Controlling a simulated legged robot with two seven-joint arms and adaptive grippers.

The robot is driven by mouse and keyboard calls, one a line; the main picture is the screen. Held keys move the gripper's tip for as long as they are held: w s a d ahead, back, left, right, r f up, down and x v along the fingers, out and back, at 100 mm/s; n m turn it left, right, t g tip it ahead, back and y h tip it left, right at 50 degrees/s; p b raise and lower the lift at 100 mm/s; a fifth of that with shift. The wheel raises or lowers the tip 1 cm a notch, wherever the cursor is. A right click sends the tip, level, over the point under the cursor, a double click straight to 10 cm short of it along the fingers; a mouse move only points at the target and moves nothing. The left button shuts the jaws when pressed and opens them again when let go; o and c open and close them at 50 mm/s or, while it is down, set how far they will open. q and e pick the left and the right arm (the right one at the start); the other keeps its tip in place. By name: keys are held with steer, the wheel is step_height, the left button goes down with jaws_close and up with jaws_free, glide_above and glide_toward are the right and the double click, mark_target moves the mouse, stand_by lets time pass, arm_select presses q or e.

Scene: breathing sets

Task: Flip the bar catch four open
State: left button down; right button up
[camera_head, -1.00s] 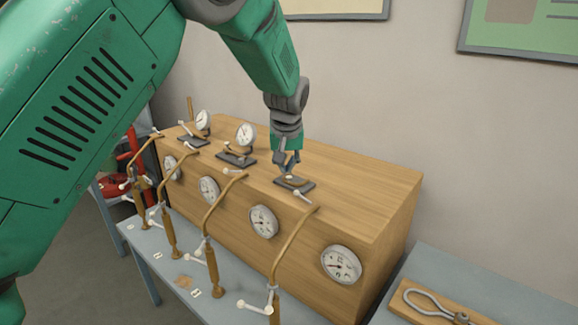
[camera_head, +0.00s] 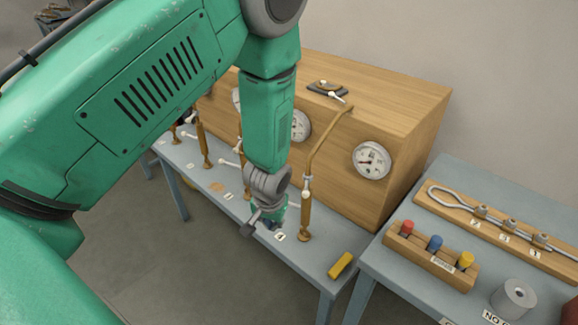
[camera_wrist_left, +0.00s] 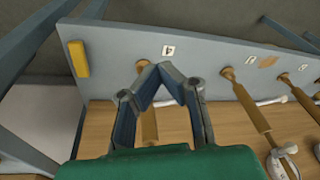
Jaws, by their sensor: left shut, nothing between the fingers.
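Set four has a brown post (camera_head: 306,215) rising from the bench beside a label marked 4 (camera_head: 280,236), with a bent brown pipe going up to the wooden box. Its white-ended catch bar (camera_head: 294,207) shows only as a small piece beside the post; the rest is hidden behind my gripper. My left gripper (camera_head: 262,226) is low in front of and left of this post. In the left wrist view, its fingertips (camera_wrist_left: 160,72) meet, shut and empty, near the label (camera_wrist_left: 168,50), with the post (camera_wrist_left: 149,125) seen behind them. My right gripper is not in view.
The wooden box (camera_head: 385,95) carries round gauges, including one (camera_head: 371,160) right of set four. A dark plate with a flat-lying part (camera_head: 327,89) is on top. A yellow block (camera_head: 341,265) lies at the bench's right end. Other posts stand to the left.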

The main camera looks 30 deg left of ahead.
arm_select(q)
steer(key=s+d+f+m+b, duration=0.1)
steer(key=s+f, duration=0.3)
steer(key=s, duration=0.4)
steer(key=s+d+f+m+g+h+b, duration=0.1)
steer(key=s+d+f+b, duration=0.1)
steer(key=s, duration=0.6)
steer(key=s+d+f+m+b, duration=0.1)
steer(key=s+d+f+b, duration=0.1)
steer(key=s+f, duration=0.5)
steer(key=shift+s+d+h+b, duration=0.3)
steer(key=shift+s+b, duration=0.1)
steer(key=shift+s, duration=0.15)
